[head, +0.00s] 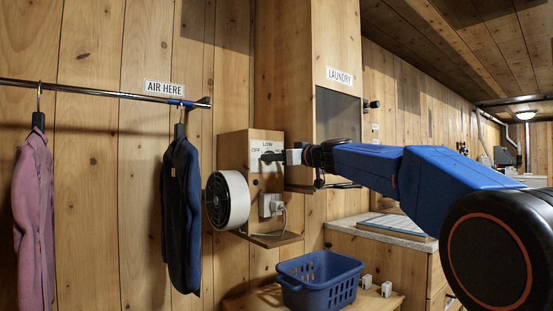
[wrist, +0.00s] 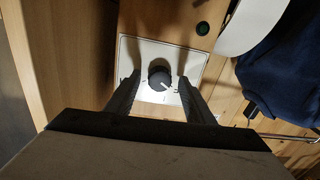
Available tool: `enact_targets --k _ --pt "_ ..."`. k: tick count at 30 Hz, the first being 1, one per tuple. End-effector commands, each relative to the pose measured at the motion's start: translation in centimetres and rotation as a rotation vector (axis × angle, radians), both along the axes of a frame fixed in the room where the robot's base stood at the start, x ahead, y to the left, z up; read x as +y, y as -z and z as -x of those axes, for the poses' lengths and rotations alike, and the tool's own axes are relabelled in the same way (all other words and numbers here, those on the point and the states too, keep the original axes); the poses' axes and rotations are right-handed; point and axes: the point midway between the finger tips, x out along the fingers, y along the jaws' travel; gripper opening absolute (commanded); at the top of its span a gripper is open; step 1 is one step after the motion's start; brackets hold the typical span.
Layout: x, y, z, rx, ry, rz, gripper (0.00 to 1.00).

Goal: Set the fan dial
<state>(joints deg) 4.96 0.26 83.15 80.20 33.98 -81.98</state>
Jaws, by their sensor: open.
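The fan dial (wrist: 160,76) is a dark round knob with a white pointer mark, on a white plate (wrist: 150,50) in the wrist view. The mark points to the lower right there. In the head view the plate (head: 258,143) on a wooden box reads OFF and LOW; the label to the right is partly hidden, and my gripper covers the knob. My gripper (head: 272,156) is at the plate. In the wrist view its two dark fingers (wrist: 159,80) stand open on either side of the knob, with gaps showing. The white round fan (head: 228,200) is below left of the plate.
A dark green button (wrist: 203,28) sits beside the plate. A dark jacket (head: 181,215) and a pink garment (head: 34,215) hang from a rail (head: 95,93) at left. A plug in an outlet (head: 270,205) is below the dial. A blue basket (head: 320,283) stands lower down.

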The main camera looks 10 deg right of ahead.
Motion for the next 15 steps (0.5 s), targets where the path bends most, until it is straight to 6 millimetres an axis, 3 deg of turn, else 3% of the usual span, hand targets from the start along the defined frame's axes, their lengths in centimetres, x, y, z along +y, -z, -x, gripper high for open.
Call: enact_targets --k 2,3,8,15 --pt "-0.01 0.01 0.0 0.0 0.0 0.0 0.48" --pt "-0.02 0.02 0.01 0.0 0.0 0.0 0.44" --pt "-0.02 0.02 0.02 0.0 0.0 0.0 0.07" --pt "-0.02 0.03 0.03 0.005 0.0 -0.01 0.07"
